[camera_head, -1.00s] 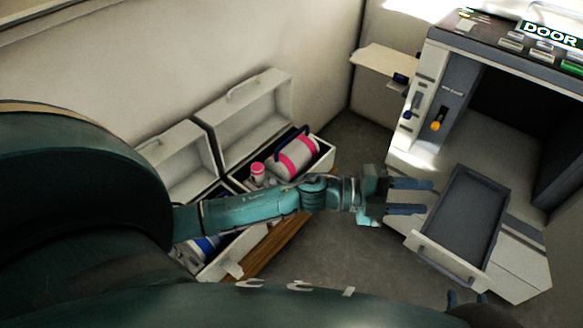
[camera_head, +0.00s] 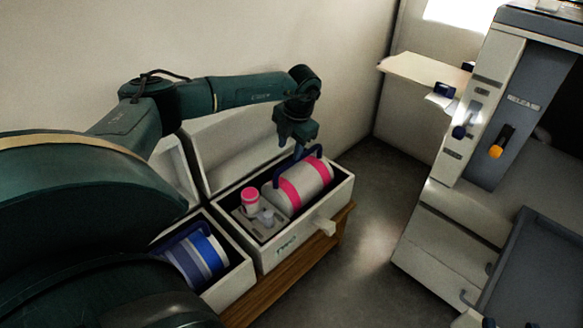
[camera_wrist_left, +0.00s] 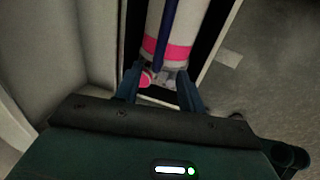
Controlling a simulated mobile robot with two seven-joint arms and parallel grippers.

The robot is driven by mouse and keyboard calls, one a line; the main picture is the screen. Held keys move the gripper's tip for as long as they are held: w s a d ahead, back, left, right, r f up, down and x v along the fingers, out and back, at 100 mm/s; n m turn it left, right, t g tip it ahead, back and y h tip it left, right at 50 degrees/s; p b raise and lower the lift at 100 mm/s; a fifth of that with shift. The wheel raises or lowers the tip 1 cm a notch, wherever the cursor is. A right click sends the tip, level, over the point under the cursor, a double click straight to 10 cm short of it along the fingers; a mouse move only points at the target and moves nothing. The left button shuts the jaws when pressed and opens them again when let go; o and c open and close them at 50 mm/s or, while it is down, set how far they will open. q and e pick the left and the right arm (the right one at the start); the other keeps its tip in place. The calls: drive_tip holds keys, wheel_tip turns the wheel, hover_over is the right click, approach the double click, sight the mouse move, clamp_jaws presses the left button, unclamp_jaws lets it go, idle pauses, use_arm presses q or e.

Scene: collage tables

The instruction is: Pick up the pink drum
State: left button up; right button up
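The pink drum (camera_head: 303,186) is a white cylinder with pink bands and a dark blue handle, lying in an open white case. It also shows in the wrist view (camera_wrist_left: 181,22). My left gripper (camera_head: 298,150) points down at the drum's handle. In the wrist view its two fingers (camera_wrist_left: 159,86) are apart, with the handle (camera_wrist_left: 168,35) running up between them from my view. I cannot tell whether the fingers touch the handle. Only a small tip of my right gripper (camera_head: 489,322) shows at the bottom edge.
A small pink-capped container (camera_head: 250,199) stands beside the drum in the same case (camera_head: 284,250). A second case with a blue drum (camera_head: 196,257) is to the left. Raised lids and the wall are close behind. A grey machine (camera_head: 470,210) stands at right, with clear floor between.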

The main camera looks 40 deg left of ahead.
sight(287, 164)
use_arm(q)
drive_tip(key=f, duration=0.2)
drive_tip(key=f+b, duration=0.1)
drive_tip(key=f, duration=0.1)
drive_tip(key=shift+a+f, duration=0.1)
drive_tip(key=shift+a, duration=0.25)
drive_tip(key=f+b, duration=0.1)
drive_tip(key=f, duration=0.1)
drive_tip(key=a+f+b, duration=0.1)
drive_tip(key=f+b, duration=0.1)
drive_tip(key=f, duration=0.1)
drive_tip(key=shift+w, duration=0.2)
drive_tip(key=shift+a, duration=0.1)
clamp_jaws()
use_arm(e)
drive_tip(key=shift+a+f+m+y, duration=0.25)
drive_tip(key=shift+a+m+y, duration=0.15)
drive_tip(key=shift+a, duration=0.05)
drive_tip(key=shift+r, duration=0.25)
use_arm(q)
drive_tip(key=shift+w+r, duration=0.1)
drive_tip(key=shift+r, duration=0.15)
